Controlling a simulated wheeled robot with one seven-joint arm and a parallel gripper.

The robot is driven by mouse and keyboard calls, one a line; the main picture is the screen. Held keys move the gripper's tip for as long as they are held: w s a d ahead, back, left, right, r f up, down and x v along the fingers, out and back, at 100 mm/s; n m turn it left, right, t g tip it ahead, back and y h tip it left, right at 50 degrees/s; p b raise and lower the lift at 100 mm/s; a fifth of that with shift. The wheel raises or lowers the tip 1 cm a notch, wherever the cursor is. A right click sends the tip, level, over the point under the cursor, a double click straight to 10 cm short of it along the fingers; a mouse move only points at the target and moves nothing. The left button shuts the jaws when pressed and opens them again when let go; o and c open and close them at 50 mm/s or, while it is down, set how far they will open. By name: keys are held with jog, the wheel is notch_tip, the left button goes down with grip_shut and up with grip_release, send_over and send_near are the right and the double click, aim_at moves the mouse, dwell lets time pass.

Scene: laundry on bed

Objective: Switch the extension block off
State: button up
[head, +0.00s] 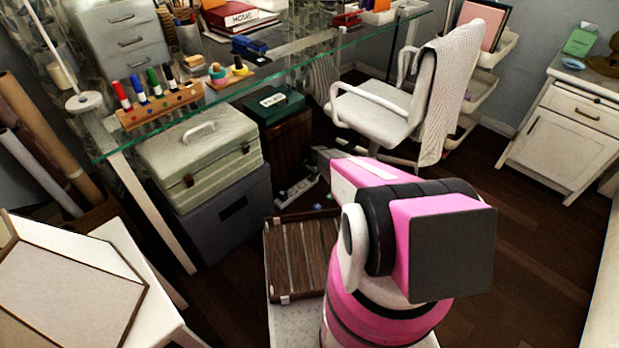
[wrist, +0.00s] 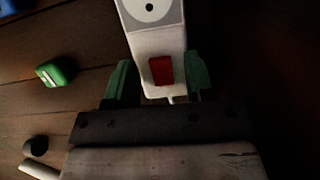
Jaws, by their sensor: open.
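The extension block (wrist: 143,40) is white, with a round socket and a red switch (wrist: 161,70) near its lower end in the wrist view. In the head view the extension block (head: 297,189) lies on the floor under the glass desk, partly behind my arm. My gripper (wrist: 160,78) is open, with one green finger on each side of the block's switch end. I cannot tell whether the fingers touch it. The red switch lies between the fingers, and its on or off position cannot be told. My gripper is not clearly seen in the head view.
A green object (wrist: 55,72) and a blue one (wrist: 10,7) lie on the wooden floor to the left. A slatted wooden case (head: 300,255), a grey box (head: 228,213) and a white office chair (head: 378,110) stand around the block. The glass desk (head: 330,52) is overhead.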

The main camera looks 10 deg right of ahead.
jog(key=v, duration=1)
jog(key=shift+r, duration=0.35)
jog(key=shift+d, duration=0.1)
jog(key=s+a+r+n+t+h, duration=0.1)
jog(key=s+r+n, duration=0.9)
jog(key=s+r, duration=2.8)
notch_tip(320, 180, up, 2)
jog(key=shift+s+a+r+n+t+h, duration=0.1)
jog(key=shift+s+a+n+t+h, duration=0.3)
jog(key=shift+a+h, duration=0.25)
